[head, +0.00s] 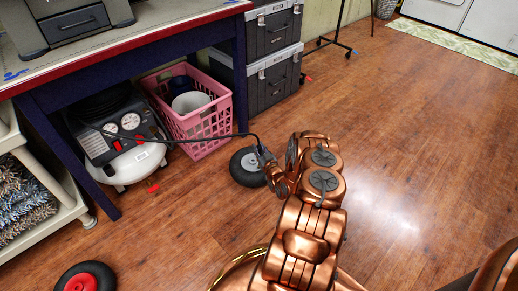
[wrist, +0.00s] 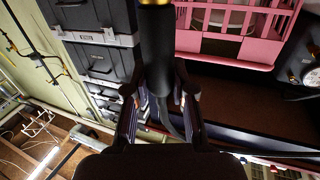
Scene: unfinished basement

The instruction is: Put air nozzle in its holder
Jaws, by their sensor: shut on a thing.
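My gripper (head: 266,163) is shut on the air nozzle, out over the floor to the right of the compressor. In the wrist view the air nozzle (wrist: 157,52) is a dark cylinder with a brass-coloured end, upright between the fingers of my gripper (wrist: 157,100). A dark hose (head: 205,138) runs from the gripper to the air compressor (head: 128,163), a white tank with a black top and two gauges under the workbench. The compressor's gauges also show at the right edge of the wrist view (wrist: 312,76). I cannot make out the nozzle's holder.
A pink basket (head: 213,122) with containers stands beside the compressor. The workbench (head: 140,45) overhangs both. Grey tool boxes (head: 272,80) stack behind. A black wheel (head: 244,167) lies near my gripper, another (head: 82,278) at front left. A shelf (head: 60,212) stands left.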

